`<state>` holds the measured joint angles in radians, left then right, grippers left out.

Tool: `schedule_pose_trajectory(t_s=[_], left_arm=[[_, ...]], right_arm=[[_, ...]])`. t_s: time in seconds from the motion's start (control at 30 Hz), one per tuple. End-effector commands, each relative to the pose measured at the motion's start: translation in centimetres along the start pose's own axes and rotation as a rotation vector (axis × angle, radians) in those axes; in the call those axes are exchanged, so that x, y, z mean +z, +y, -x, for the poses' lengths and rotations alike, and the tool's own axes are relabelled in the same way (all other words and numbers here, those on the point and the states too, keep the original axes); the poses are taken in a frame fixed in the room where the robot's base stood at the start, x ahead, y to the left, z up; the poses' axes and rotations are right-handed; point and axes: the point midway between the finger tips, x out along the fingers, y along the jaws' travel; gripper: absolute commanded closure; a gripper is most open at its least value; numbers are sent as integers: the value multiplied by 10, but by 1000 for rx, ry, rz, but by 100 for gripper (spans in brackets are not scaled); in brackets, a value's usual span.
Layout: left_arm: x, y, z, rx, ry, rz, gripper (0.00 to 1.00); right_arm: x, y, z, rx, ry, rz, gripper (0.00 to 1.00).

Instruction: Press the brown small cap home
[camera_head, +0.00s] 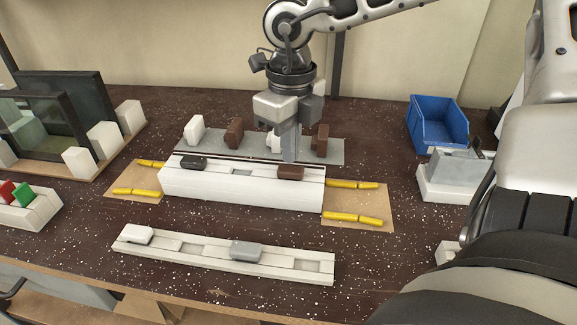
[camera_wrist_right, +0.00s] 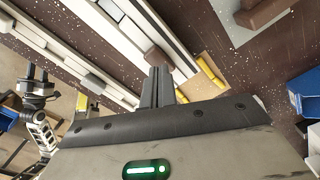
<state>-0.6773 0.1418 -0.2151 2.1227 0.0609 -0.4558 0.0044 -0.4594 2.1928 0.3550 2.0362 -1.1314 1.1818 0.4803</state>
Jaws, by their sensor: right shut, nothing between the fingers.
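The brown small cap (camera_head: 291,173) sits in the right part of the slot along the white raised profile (camera_head: 240,191), its top standing above the profile's surface. It also shows in the right wrist view (camera_wrist_right: 156,56), just beyond my fingertips. My right gripper (camera_head: 290,158) is shut and empty, pointing down with its fingertips at the cap's back edge; I cannot tell whether they touch it. The shut fingers also show in the right wrist view (camera_wrist_right: 160,72). Silver and black arm parts, probably my left arm, show at that view's left; its gripper state is unclear.
A black cap (camera_head: 193,162) sits in the profile's left part. Yellow rods (camera_head: 352,184) lie on both sides. A grey strip (camera_head: 220,146) with white and brown blocks stands behind. A lower white rail (camera_head: 190,251) lies in front. A blue bin (camera_head: 436,128) stands right.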

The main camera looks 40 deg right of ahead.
Motion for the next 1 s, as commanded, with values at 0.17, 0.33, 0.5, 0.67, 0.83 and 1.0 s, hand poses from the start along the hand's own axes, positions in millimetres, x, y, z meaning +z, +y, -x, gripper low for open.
schedule_pose_trajectory(t_s=[0.17, 0.33, 0.5, 0.67, 0.83, 1.0], left_arm=[[-3, 3, 7, 5, -17, 5, 64], [-9, 4, 11, 5, -15, 6, 64], [-16, 4, 14, 4, -11, 6, 64], [-20, 4, 16, 3, -7, 5, 64], [-20, 3, 15, 2, -4, 4, 64], [-21, 3, 15, 2, -3, 4, 64]], right_arm=[[0, 0, 18, 0, -1, 0, 100], [0, 0, 31, -1, -1, 1, 100], [0, 0, 45, 0, -2, -1, 100], [0, 0, 52, 0, 0, -1, 100], [0, 0, 52, 0, 0, 0, 100], [0, 0, 52, 0, 0, 0, 100]])
